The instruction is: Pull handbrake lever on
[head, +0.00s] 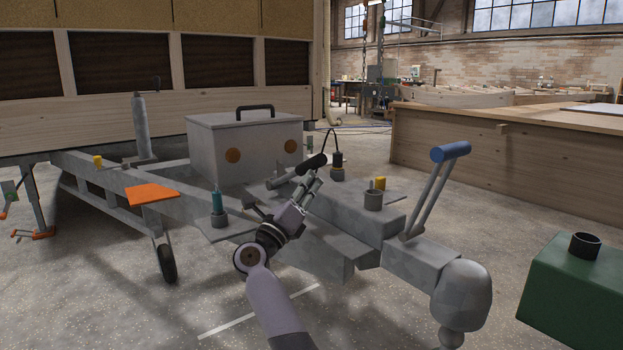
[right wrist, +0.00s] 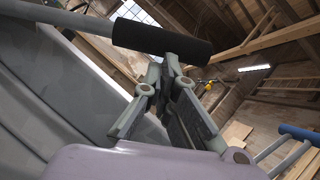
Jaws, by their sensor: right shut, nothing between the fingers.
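The handbrake lever (head: 290,177) is a grey bar with a black grip (head: 312,164) at its upper right end. It lies low over the trailer's drawbar, sloping up slightly to the right. My right gripper (head: 317,178) is just below the black grip, its fingers pointing up toward it. In the right wrist view the black grip (right wrist: 160,37) crosses above the fingertips (right wrist: 172,62). The fingers are shut with nothing between them, and the grip is outside them. I cannot tell whether the tips touch it. My left gripper is not in view.
A grey box (head: 243,148) stands behind the lever. To the right are a blue-handled coupling lever (head: 450,152) and the rounded coupling head (head: 461,290). A jockey wheel (head: 167,263) hangs at left. A green block (head: 578,290) stands at lower right. The foreground floor is clear.

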